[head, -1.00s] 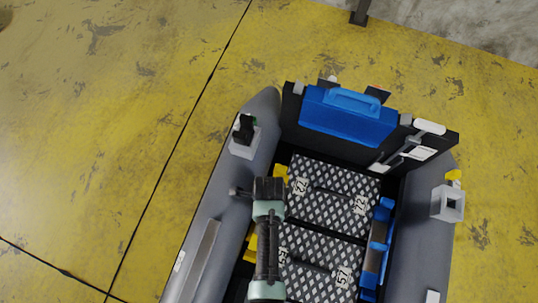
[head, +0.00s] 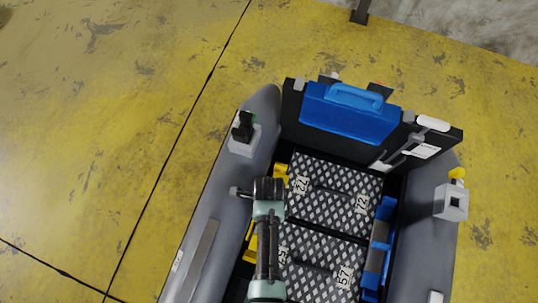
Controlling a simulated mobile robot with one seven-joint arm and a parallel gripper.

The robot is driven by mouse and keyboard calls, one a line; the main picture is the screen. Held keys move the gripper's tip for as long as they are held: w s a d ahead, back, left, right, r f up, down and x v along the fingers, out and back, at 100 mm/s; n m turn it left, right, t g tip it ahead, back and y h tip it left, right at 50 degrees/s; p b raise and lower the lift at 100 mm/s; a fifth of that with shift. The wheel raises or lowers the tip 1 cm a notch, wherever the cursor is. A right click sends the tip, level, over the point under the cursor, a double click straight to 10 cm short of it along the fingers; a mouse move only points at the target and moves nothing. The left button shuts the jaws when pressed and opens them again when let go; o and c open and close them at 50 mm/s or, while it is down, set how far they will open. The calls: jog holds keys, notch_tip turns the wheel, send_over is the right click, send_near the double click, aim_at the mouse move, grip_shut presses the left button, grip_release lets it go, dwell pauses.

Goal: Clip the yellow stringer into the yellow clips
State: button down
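The yellow clips show along the left side of the patterned floorboards: one upper yellow clip (head: 281,173) beside the board marked 72, and a lower yellow piece (head: 248,251) beside the board marked 57. My arm hangs over the left part of the boards and covers much of that edge. I cannot make out a separate yellow stringer; the lower yellow piece is partly hidden and could be part of one. My gripper is hidden beneath my own wrist, so its fingers and anything in them do not show.
Blue pieces with a grey bar (head: 381,248) line the boards' right edge. A blue case (head: 347,111) rests against the dark transom. Grey tubes (head: 202,232) flank the floor, with a grey bracket (head: 451,203) on the right tube. The yellow ground left of the boat is clear.

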jog(key=shift+f+b, duration=0.3)
dwell(0.4)
jog(key=c, duration=0.7)
grip_release()
